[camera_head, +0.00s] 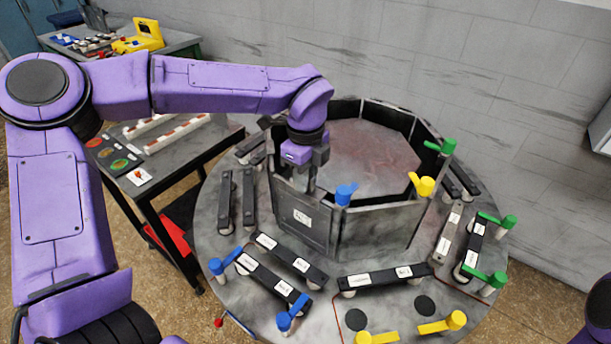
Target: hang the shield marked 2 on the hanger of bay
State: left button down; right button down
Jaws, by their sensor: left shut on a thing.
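My left gripper (312,184) reaches in from the upper left and points down at the front-left rim of the ring of upright grey panels. It is shut on the top of a grey shield panel (318,236), which stands upright at the ring's front left. The panel carries a small white label (302,218); its number is too small to read. I cannot tell whether the panel hangs on its hanger or is only held there. The gripper hides part of its top edge. My right gripper is out of view.
Blue (346,194), yellow (422,186) and green (440,147) handles stand at the ring. Labelled black bars (385,277) and more coloured handles lie around the round table (225,287). A cart (215,145) stands left, with a yellow case (140,38) behind.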

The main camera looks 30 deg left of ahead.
pick_arm(q)
jog(key=c, duration=0.9)
grip_release()
notch_tip(320, 180, up, 11)
jog(key=shift+f+b, duration=0.2)
jog(key=shift+b, duration=0.65)
